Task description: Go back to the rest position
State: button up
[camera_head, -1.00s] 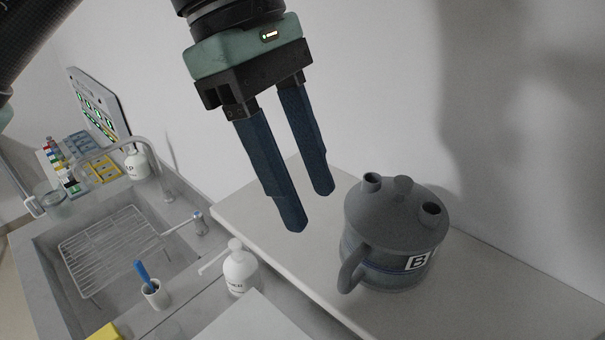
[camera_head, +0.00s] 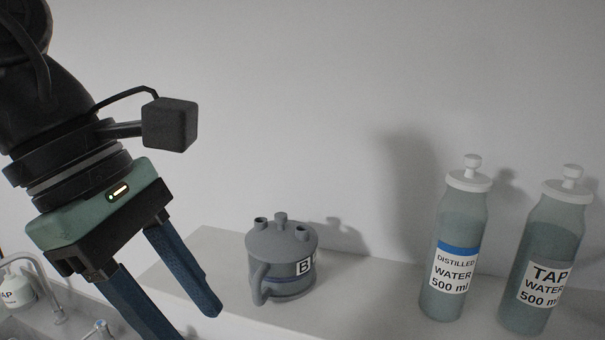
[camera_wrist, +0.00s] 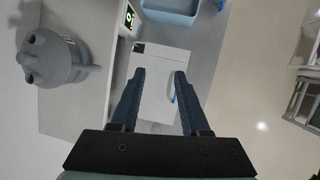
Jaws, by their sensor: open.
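My gripper (camera_head: 185,305) is open and empty in the left part of the head view, its two blue fingers pointing down. In the wrist view the fingers (camera_wrist: 154,90) are spread apart with nothing between them. A grey lidded pot (camera_head: 281,262) with a handle, spouts and a "B" label stands upright on the shelf, right of my gripper and apart from it. It also shows at the left of the wrist view (camera_wrist: 50,58).
A distilled water bottle (camera_head: 455,250) and a tap water bottle (camera_head: 545,260) stand on the pale shelf (camera_head: 380,290) at right. A tap (camera_head: 50,275) and a white soap bottle (camera_head: 18,290) are at lower left. A blue bin (camera_wrist: 170,10) tops the wrist view.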

jog(key=w+d+m+t+h+b, duration=0.2)
jog(key=w+d+m+t, duration=0.4)
jog(key=w+d, duration=0.5)
jog(key=w+d+r+m+t+h+b, duration=0.1)
jog(key=d+r+m+t+h, duration=0.3)
jog(key=d+r+m+t, duration=0.3)
jog(key=s+a+r+m+t+y+b, duration=0.2)
jog(key=s+a+r+t+y+b, duration=0.1)
jog(key=s+a+r+t+y, duration=0.4)
jog(key=s+a+t+y, duration=0.1)
jog(key=s+t+y, duration=0.2)
jog(key=t, duration=0.3)
jog(key=shift+s+a+r+t+y, duration=0.2)
jog(key=shift+s+t+y, duration=0.1)
jog(key=shift+t, duration=0.1)
